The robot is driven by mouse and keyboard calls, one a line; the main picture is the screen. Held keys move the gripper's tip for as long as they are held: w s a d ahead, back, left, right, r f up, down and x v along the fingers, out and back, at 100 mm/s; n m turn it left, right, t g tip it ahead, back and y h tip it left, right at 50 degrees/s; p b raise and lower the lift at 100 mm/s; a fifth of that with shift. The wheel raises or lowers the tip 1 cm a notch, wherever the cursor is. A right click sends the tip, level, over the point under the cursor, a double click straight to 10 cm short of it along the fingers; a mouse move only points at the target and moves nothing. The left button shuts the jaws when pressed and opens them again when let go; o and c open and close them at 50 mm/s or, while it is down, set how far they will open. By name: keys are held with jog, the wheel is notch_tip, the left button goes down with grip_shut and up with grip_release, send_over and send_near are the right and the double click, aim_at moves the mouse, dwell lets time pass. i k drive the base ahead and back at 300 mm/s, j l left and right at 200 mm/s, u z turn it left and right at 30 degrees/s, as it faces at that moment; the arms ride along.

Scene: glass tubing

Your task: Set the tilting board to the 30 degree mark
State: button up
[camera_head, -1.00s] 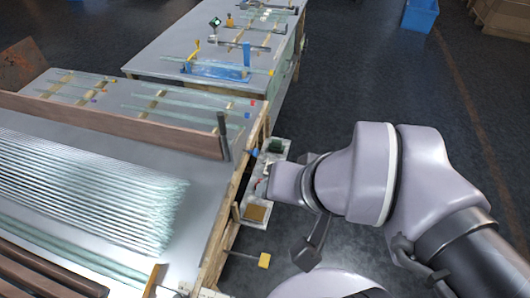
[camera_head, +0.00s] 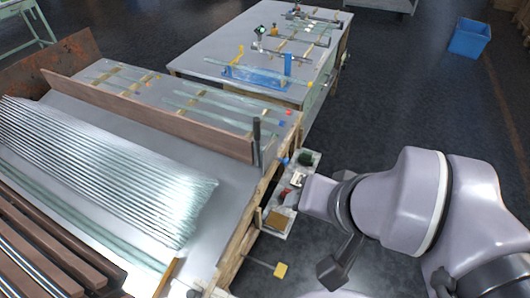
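A wide grey board (camera_head: 226,191) on the left bears many thin glass tubes (camera_head: 110,170) side by side. It may be the tilting board, but I cannot tell for sure, nor read its angle. No 30 degree mark is legible. A wooden frame (camera_head: 262,187) runs along its right edge, with a dark upright post (camera_head: 256,142) near the far corner. A rod with a yellow knob (camera_head: 280,269) sticks out to the right, low on the frame. My lilac arm comes in from the right, its visible end beside the frame. My gripper's fingers do not show.
A narrow shelf (camera_head: 279,222) with small items lies between the frame and my arm. A long brown plank (camera_head: 150,114) stands across the board. A second grey table (camera_head: 215,60) with blue fixtures is behind. Dark floor is free around the blue bin (camera_head: 469,38).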

aim_at(238, 147)
jog(key=i+l+u, duration=0.15)
jog(key=i, duration=0.35)
jog(key=i+l+u, duration=0.1)
jog(key=i+l, duration=0.15)
jog(key=i, duration=0.25)
